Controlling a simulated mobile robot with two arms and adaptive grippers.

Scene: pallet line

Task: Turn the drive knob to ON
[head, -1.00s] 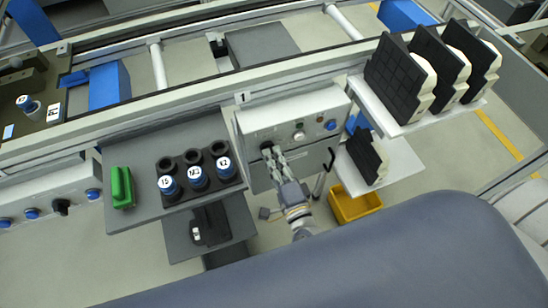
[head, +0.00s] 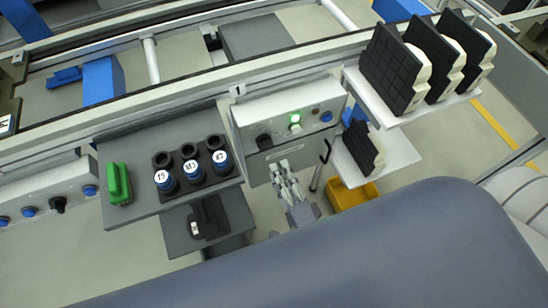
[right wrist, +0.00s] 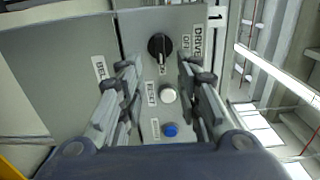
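The black drive knob (head: 264,141) sits on the front of the grey control box (head: 250,117). In the right wrist view the knob (right wrist: 159,45) has a white mark on its lower side, beside a "DRIVE OFF" label (right wrist: 192,42). A lamp or button (head: 295,118) on the box glows green in the head view. My right gripper (head: 282,168) is below and in front of the knob, apart from it. In the wrist view its fingers (right wrist: 158,70) are spread with nothing between them. My left gripper is not in view.
A blue button (head: 326,117) is on the box, and it shows in the wrist view (right wrist: 170,130) below a white button (right wrist: 168,94). A shelf (head: 150,205) with blue-banded cylinders is left of the box. A white shelf (head: 400,165) with a black-faced block is right.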

